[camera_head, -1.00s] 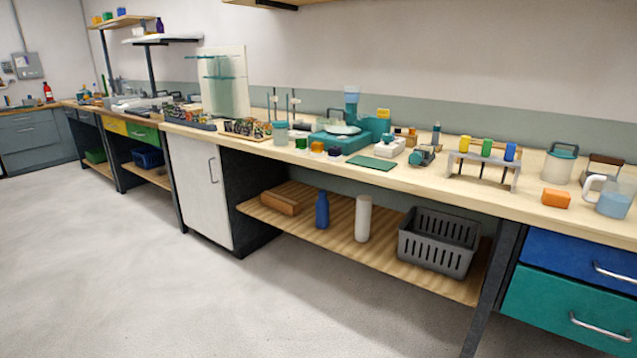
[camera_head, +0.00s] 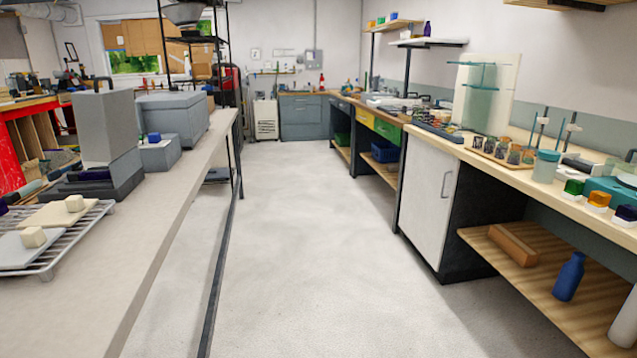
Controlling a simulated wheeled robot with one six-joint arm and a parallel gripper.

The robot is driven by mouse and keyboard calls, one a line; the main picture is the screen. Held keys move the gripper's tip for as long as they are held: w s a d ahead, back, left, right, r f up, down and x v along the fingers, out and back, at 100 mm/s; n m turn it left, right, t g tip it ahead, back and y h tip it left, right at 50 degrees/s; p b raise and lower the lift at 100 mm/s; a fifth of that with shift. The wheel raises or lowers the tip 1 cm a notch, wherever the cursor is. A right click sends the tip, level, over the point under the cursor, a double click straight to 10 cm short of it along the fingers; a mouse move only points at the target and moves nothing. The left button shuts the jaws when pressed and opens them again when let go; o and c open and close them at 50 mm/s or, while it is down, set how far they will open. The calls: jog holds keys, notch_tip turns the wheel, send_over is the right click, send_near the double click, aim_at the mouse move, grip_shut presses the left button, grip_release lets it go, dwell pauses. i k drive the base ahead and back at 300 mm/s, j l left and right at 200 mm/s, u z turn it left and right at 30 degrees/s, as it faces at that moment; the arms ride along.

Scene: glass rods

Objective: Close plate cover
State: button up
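On the left bench, a grey block-shaped part with a dark handle on top (camera_head: 108,127) stands upright on a low dark grey base (camera_head: 95,188). It looks like a raised cover, but I cannot tell for sure that it is the plate cover. A dark purple item lies on the base, in front of the upright part. My gripper is not in view.
A wire rack (camera_head: 60,250) with pale blocks is at the near left. A grey lidded box (camera_head: 172,118) stands behind the upright part. The aisle floor (camera_head: 310,220) is clear between the left bench (camera_head: 150,235) and the right bench (camera_head: 480,155).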

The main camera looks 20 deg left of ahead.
aim_at(106, 118)
jog(key=i+u, duration=0.2)
jog(key=u, duration=0.25)
jog(key=i+u, duration=0.25)
jog(key=u, duration=0.2)
jog(key=i+l+u, duration=0.1)
jog(key=u, duration=0.35)
jog(key=i+l+u, duration=0.2)
jog(key=u, duration=0.3)
jog(key=i+l+u, duration=0.45)
jog(key=l, duration=0.2)
jog(key=i+l+u, duration=0.25)
jog(key=l+u, duration=0.2)
jog(key=l, duration=0.4)
jog(key=k+l+u, duration=0.2)
jog(key=l, duration=0.4)
jog(key=i+l, duration=0.05)
jog(key=i, duration=0.05)
